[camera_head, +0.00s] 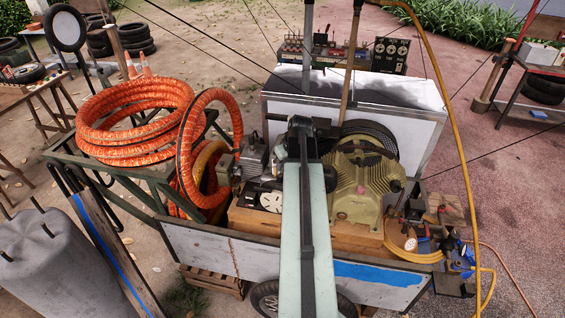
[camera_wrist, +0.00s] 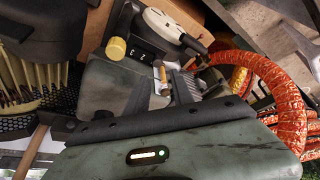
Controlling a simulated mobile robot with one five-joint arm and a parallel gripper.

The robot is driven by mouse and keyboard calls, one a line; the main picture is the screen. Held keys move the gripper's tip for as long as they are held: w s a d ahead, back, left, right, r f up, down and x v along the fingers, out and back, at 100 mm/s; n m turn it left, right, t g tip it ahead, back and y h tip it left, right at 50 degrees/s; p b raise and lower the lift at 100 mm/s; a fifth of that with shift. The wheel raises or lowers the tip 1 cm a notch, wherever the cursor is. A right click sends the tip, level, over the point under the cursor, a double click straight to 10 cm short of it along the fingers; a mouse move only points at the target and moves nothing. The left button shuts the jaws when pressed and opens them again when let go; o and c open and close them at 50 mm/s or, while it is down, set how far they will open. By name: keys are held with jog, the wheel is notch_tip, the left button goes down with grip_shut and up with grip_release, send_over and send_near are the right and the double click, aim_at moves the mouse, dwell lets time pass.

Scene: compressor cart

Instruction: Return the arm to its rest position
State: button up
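My arm rises in the head view as a pale green link with a dark bar along it, from the bottom edge to a dark joint above the cart. My gripper shows in the wrist view (camera_wrist: 160,92) beyond a green-grey housing with a small lit indicator. Dark finger-like parts stand either side of a narrow space, but I cannot make out their tips or a held thing. In the head view the gripper is largely hidden behind the arm. The compressor cart (camera_head: 215,250) lies beneath the arm, which covers part of its load.
The olive motor (camera_head: 358,188) stands right of my arm. An orange hose coil (camera_head: 130,125) lies at left; the hose also shows in the wrist view (camera_wrist: 288,105). A white box (camera_head: 415,125) stands behind, and a yellow hose (camera_head: 452,110) arches at right.

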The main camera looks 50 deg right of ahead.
jog(key=shift+w+f, duration=0.1)
jog(key=shift+f, duration=0.05)
jog(key=w+a+f+n+y+b, duration=0.1)
jog(key=w+a+f+n+b, duration=0.1)
jog(key=w+a, duration=0.55)
jog(key=w+a+f+n+b, duration=0.2)
jog(key=w+a, duration=0.3)
jog(key=a, duration=0.5)
jog(key=w+a+f+n+g+y+b, duration=0.1)
jog(key=a+f+b, duration=0.1)
jog(key=a, duration=0.8)
jog(key=w+a+f+n+b, duration=0.1)
jog(key=w+a+f+n, duration=0.1)
jog(key=a, duration=0.9)
jog(key=s+a+f+m+g+b, duration=0.2)
jog(key=s+a+m+g, duration=0.1)
jog(key=s+a, duration=0.6)
jog(key=shift+s+a+f+m+h, duration=0.25)
jog(key=shift+a+f+m+h, duration=0.05)
jog(key=shift+a, duration=0.8)
